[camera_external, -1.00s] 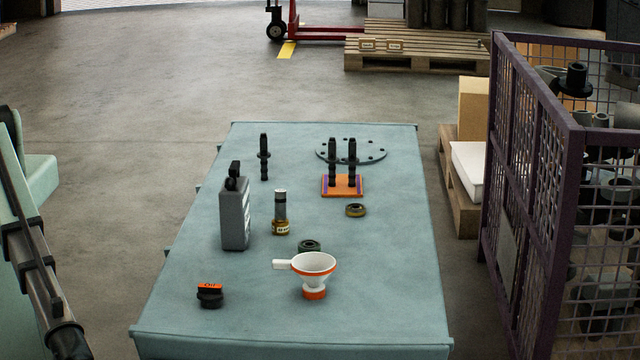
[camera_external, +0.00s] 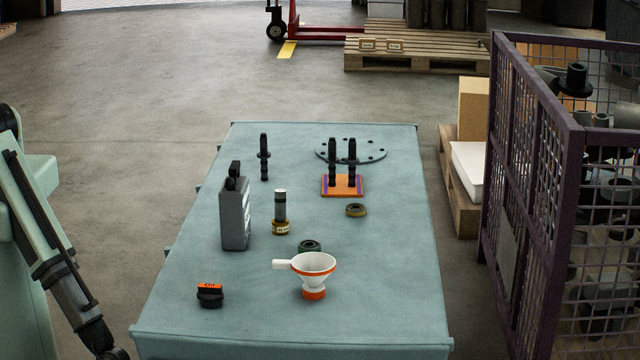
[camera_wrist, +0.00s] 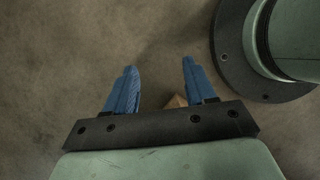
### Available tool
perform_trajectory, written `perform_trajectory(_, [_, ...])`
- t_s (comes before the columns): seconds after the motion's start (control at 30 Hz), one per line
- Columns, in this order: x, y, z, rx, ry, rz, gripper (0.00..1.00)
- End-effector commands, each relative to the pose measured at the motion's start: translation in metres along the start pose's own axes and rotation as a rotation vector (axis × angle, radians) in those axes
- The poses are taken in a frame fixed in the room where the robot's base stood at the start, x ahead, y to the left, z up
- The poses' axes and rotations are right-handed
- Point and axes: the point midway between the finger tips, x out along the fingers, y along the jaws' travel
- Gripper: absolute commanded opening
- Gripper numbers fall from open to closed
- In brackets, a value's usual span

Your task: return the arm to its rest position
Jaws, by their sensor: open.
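My gripper (camera_wrist: 158,88) shows in the wrist view with its two blue fingers spread apart and nothing between them. Below it is bare floor, with part of a round dark base flange (camera_wrist: 232,65) of mine at the upper right. In the external view only links of my arm show at the left edge, beside the workbench (camera_external: 190,325). The gripper itself is outside that view.
On the bench stand a grey bottle (camera_external: 235,215), a white and orange funnel (camera_external: 314,264), a black and orange cap (camera_external: 210,297), a small jar (camera_external: 280,215) and an orange block with black posts (camera_external: 343,192). A purple mesh cage (camera_external: 530,200) stands right.

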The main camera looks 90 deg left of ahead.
Motion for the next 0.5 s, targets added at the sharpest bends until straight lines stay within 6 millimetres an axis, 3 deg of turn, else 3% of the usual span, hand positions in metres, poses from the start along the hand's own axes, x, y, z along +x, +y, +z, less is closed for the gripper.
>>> perform_trajectory(0.03, [-0.009,-0.016,-0.008,0.027,0.002,-0.018,0.55])
perform_trajectory(0.2, [-0.033,-0.059,-0.035,0.179,0.012,-0.092,0.55])
perform_trajectory(0.5, [-0.077,-0.137,-0.070,0.450,-0.014,-0.232,0.55])
